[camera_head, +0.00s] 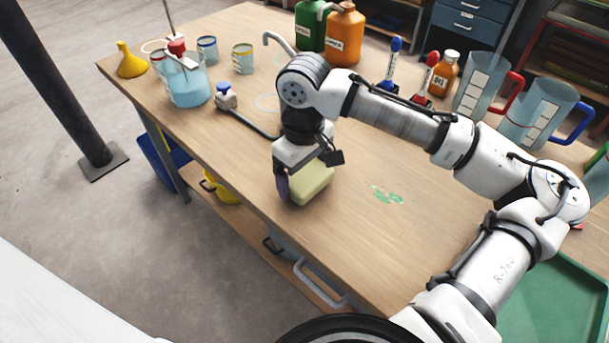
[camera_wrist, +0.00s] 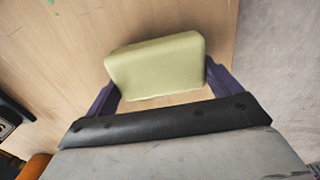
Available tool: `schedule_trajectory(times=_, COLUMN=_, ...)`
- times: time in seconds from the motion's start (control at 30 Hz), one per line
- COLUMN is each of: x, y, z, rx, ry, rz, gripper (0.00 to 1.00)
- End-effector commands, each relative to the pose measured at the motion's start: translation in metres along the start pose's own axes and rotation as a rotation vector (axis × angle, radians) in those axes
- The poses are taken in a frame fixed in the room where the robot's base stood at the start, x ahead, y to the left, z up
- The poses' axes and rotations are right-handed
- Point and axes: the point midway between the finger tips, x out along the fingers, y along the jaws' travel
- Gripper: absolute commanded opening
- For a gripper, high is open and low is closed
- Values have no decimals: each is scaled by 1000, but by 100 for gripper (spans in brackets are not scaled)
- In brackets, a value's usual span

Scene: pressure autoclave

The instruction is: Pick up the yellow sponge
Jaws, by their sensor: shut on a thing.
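The yellow sponge (camera_head: 311,182) is a pale yellow block near the front edge of the wooden table (camera_head: 240,165). My gripper (camera_head: 295,190) points down at it, with one purple finger showing on its left side in the head view. In the wrist view the sponge (camera_wrist: 158,66) lies between the two purple fingers of my gripper (camera_wrist: 161,86), which are shut on it at both sides. I cannot tell whether the sponge touches the table or is slightly above it. My wrist hides part of its top in the head view.
A green spill (camera_head: 387,196) lies right of the sponge. A blue-liquid bottle (camera_head: 188,88), small jars and a yellow funnel (camera_head: 131,62) stand at the far left. An orange canister (camera_head: 343,38) and measuring jugs (camera_head: 540,115) stand behind. A green tray (camera_head: 560,310) is at the right.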

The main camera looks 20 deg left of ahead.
Motion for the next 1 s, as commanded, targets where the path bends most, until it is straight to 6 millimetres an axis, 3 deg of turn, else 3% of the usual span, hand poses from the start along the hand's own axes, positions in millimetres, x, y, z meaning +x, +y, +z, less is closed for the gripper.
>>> schedule_trajectory(times=0.17, x=-35, y=0, z=-1, rx=-2, ry=3, rz=3, gripper=65)
schedule_trajectory(times=0.4, x=-109, y=-1, z=-1, rx=-2, ry=4, rz=1, gripper=65)
schedule_trajectory(times=0.6, x=-159, y=0, z=0, rx=1, ry=0, rz=3, gripper=65)
schedule_trajectory(times=0.8, x=-183, y=0, z=0, rx=0, ry=-1, rz=2, gripper=65)
schedule_trajectory(times=1.0, x=-189, y=0, z=0, rx=-1, ry=0, rz=-1, gripper=65)
